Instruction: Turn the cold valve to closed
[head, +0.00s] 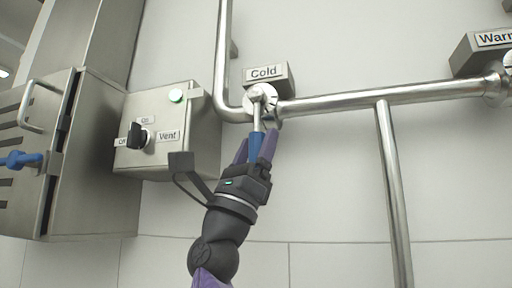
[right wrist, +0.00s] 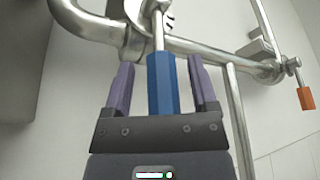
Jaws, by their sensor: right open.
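The cold valve has a round metal hub (head: 261,99) under a box labelled "Cold" (head: 266,75). Its lever hangs down from the hub and ends in a blue handle (right wrist: 162,84), which also shows in the head view (head: 255,147). My right gripper (head: 256,148) comes up from below with its purple fingers on both sides of the blue handle. In the right wrist view my right gripper (right wrist: 161,88) is open, with a gap between each finger and the handle. My left gripper is not in view.
A steel pipe (head: 345,99) runs right from the cold valve to the "Warm" label (head: 495,38). A vertical pipe (head: 394,190) drops from it. A control box (head: 190,145) with a black knob (head: 136,136) stands left. An orange handle (right wrist: 306,98) hangs at right.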

